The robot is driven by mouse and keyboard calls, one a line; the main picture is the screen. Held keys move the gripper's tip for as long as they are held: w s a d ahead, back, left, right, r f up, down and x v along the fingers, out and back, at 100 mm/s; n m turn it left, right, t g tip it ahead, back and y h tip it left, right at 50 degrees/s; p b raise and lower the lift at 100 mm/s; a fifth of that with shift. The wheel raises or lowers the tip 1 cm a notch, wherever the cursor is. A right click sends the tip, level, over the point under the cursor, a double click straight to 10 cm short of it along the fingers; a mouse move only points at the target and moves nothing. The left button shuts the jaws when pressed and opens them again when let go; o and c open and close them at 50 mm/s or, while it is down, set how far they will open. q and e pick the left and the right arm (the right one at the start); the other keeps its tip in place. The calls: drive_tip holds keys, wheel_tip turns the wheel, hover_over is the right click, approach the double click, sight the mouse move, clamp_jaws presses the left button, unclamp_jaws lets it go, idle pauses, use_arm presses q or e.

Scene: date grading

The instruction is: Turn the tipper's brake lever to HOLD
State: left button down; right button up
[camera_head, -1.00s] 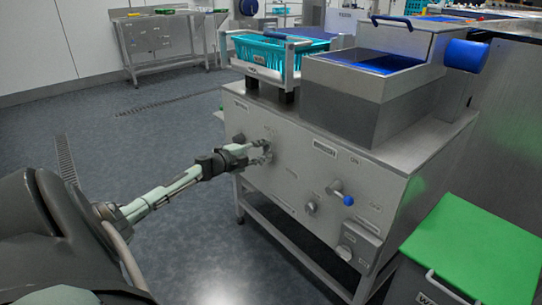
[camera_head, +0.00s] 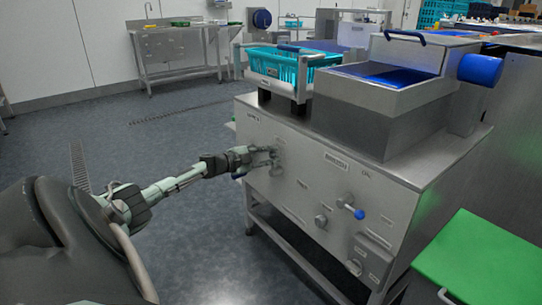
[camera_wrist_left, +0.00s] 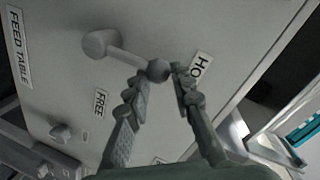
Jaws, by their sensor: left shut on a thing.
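The tipper (camera_head: 300,165) is a steel cabinet with a hopper on top. In the left wrist view, its brake lever (camera_wrist_left: 126,57) is a grey arm with a round pivot and a ball knob. The arm points from the pivot toward the HOLD label (camera_wrist_left: 201,67), which is partly covered by a finger. The FREE label (camera_wrist_left: 100,103) lies below the pivot, off the lever's line. My left gripper (camera_wrist_left: 160,82) is shut on the knob end, one finger on each side. In the head view, my left gripper (camera_head: 274,155) is at the panel's left part and hides most of the lever.
A second lever with a blue knob (camera_head: 359,214) sticks out to the right on the same panel. A teal crate (camera_head: 287,66) stands on top at the left. A green-lidded bin (camera_head: 490,258) is at lower right. The floor left of the tipper is clear.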

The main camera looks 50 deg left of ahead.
use_arm(q)
drive_tip(key=shift+s+a+f, duration=0.3)
drive_tip(key=shift+a+f, duration=0.15)
drive_tip(key=shift+f, duration=0.15)
drive_tip(key=c, duration=1.1)
unclamp_jaws()
drive_tip(key=shift+a+f, duration=0.1)
drive_tip(key=shift+f, duration=0.1)
drive_tip(key=shift+o, duration=0.2)
drive_tip(key=shift+r, duration=0.2)
drive_tip(key=s+r, duration=0.2)
drive_tip(key=s, duration=0.9)
drive_tip(key=shift+s+a, duration=0.3)
drive_tip(key=shift+a, duration=0.05)
drive_tip(key=shift+r, duration=0.1)
